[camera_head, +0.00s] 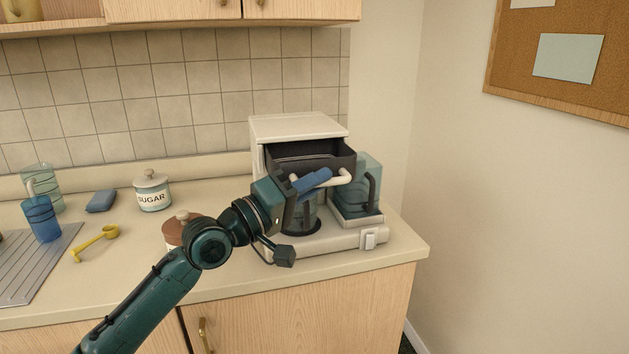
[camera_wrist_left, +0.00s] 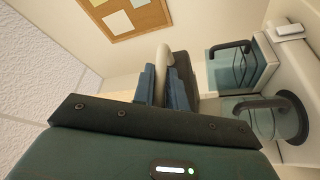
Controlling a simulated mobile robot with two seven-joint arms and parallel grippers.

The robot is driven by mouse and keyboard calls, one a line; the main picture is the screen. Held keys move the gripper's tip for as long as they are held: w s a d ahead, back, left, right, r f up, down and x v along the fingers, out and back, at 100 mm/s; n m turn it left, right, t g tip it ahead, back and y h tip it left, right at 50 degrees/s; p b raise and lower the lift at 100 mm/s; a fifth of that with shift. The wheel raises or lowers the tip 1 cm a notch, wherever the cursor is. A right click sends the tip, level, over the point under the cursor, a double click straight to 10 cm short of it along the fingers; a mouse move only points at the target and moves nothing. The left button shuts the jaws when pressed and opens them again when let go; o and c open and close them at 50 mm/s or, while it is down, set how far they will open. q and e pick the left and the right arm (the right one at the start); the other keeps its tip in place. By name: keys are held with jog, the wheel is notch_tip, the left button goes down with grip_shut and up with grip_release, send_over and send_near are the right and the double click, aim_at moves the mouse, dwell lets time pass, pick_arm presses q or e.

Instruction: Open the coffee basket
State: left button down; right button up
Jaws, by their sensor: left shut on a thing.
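The white coffee maker (camera_head: 298,126) stands at the right end of the counter. Its dark coffee basket (camera_head: 310,150) juts out at the front and its open top shows. A cream handle (camera_head: 342,177) sits at the basket's front, and the handle also shows in the left wrist view (camera_wrist_left: 164,57). My left gripper (camera_head: 322,179) is at the front of the basket, its blue fingers shut on the handle. In the left wrist view the fingers (camera_wrist_left: 166,86) lie on both sides of the handle. My gripper hides part of the basket front. My right gripper is not in view.
A glass carafe (camera_head: 310,213) stands below the basket, and a clear jug (camera_head: 358,206) stands to its right. A sugar jar (camera_head: 152,192), yellow scoop (camera_head: 95,243), blue sponge (camera_head: 101,201) and blue cup (camera_head: 42,218) are further left. A brown-lidded jar is partly behind my arm.

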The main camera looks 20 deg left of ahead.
pick_arm(q)
jog(key=shift+w+a+r, duration=0.1)
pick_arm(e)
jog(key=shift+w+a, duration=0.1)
pick_arm(q)
jog(key=c, duration=1.5)
grip_release()
jog(key=shift+o, duration=0.2)
